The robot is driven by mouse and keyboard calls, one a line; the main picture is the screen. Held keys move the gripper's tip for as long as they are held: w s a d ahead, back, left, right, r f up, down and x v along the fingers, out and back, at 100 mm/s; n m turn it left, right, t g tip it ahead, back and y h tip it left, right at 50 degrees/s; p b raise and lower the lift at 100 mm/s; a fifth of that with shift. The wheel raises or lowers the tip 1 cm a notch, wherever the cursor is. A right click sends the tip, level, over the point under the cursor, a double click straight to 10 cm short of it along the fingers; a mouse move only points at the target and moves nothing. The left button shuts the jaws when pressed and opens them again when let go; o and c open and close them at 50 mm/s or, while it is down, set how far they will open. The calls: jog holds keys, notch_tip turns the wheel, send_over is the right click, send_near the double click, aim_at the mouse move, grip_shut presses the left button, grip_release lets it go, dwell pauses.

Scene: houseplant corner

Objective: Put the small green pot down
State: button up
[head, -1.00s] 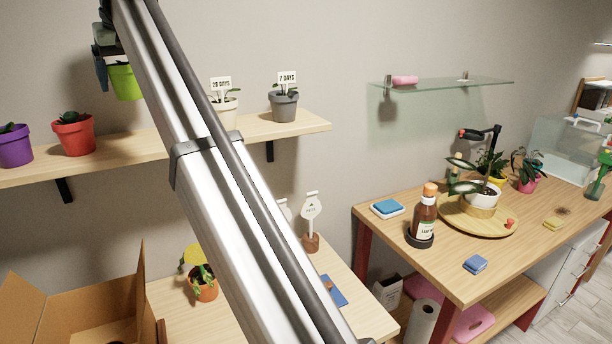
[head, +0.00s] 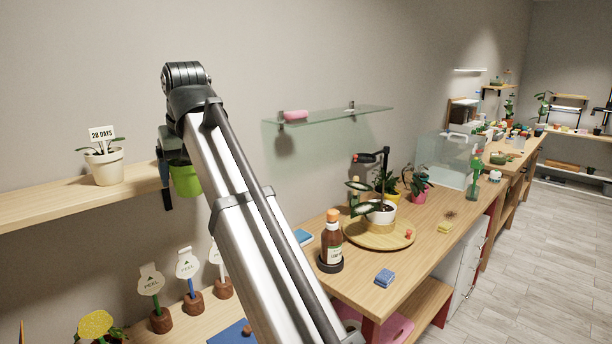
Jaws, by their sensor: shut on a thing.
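The small green pot (head: 186,180) hangs in my gripper (head: 170,158) in the head view, partly behind my arm. My gripper is mostly hidden by the arm, and only a dark bluish part shows at the pot's left side. It is shut on the pot. The pot appears in front of the right part of the wooden wall shelf (head: 60,203), right of the white pot. I cannot tell whether it touches the shelf. Any plant in the green pot is hidden.
A white pot (head: 103,167) with a "28 DAYS" sign stands on the shelf. Peel-labelled markers (head: 151,285) stand below. A glass shelf (head: 335,115) holds a pink item. The workbench (head: 350,272) carries a brown bottle (head: 331,243) and a round wooden tray (head: 405,240) with a plant.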

jog(key=w+d+f+m+h, duration=0.1)
jog(key=w+d+f+m, duration=0.15)
jog(key=d+f, duration=0.6)
jog(key=w+d+f+m+h, duration=0.15)
jog(key=w+d+f, duration=0.3)
jog(key=d, duration=0.75)
jog(key=s+d+f+m, duration=0.1)
jog(key=d+f+m, duration=0.2)
jog(key=d+f, duration=0.4)
jog(key=s+d+f+m+h, duration=0.1)
jog(key=d+f+m, duration=0.2)
jog(key=d+f, duration=0.4)
jog(key=d, duration=0.8)
jog(key=shift+s+f+t, duration=0.15)
jog(key=shift+s+t, duration=0.15)
jog(key=shift+s, duration=0.05)
jog(key=shift+h, duration=0.25)
